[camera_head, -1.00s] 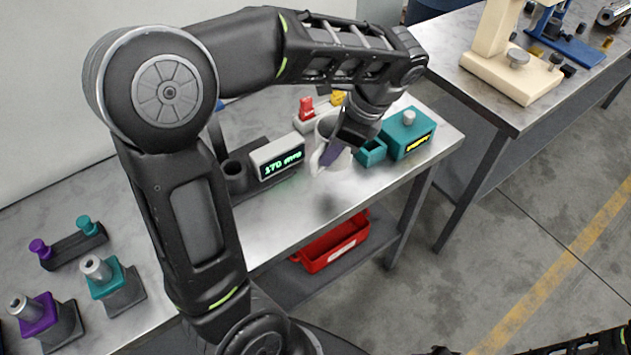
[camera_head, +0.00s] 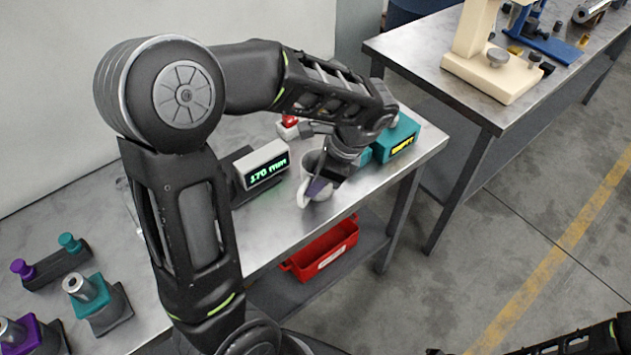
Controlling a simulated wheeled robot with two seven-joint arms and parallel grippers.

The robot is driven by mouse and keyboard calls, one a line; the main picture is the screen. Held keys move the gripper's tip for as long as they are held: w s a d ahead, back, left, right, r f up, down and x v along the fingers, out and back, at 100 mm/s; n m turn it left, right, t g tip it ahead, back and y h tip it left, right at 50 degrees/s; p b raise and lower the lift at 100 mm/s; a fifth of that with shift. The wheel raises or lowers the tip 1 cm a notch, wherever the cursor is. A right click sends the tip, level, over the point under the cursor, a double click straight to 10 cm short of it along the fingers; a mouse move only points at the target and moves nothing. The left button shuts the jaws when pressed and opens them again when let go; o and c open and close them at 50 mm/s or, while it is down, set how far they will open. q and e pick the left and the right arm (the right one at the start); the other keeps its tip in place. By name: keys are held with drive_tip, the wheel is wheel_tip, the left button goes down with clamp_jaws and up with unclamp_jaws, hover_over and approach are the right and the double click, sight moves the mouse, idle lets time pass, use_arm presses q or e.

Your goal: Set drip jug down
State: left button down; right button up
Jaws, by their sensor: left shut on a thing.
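The drip jug (camera_head: 309,166) is a pale grey-white vessel near the front edge of the metal bench (camera_head: 262,236). My left gripper (camera_head: 322,187) is shut on it, and the gripper and wrist hide much of it. A white curved part and a purple patch show at the fingers. I cannot tell whether the jug's base touches the bench. My right arm shows only as a dark piece at the bottom right corner, and its gripper is not clearly visible.
A display reading 170 mm (camera_head: 265,168) stands left of the jug. A teal box (camera_head: 399,138) stands to its right. Purple and teal fixtures (camera_head: 88,291) sit at the left. A red bin (camera_head: 322,250) is on the lower shelf. A second bench (camera_head: 410,65) stands at back right.

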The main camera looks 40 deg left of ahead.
use_arm(q)
drive_tip(key=shift+f, duration=0.1)
drive_tip(key=c, duration=1.5)
unclamp_jaws()
drive_tip(key=shift+r, duration=0.2)
drive_tip(key=v, duration=0.5)
drive_tip(key=s+p+v, duration=0.1)
drive_tip(key=p+v, duration=0.4)
drive_tip(key=v, duration=0.1)
drive_tip(key=shift+w+d+r, duration=0.2)
drive_tip(key=shift+w+r, duration=0.2)
drive_tip(key=shift+w, duration=0.15)
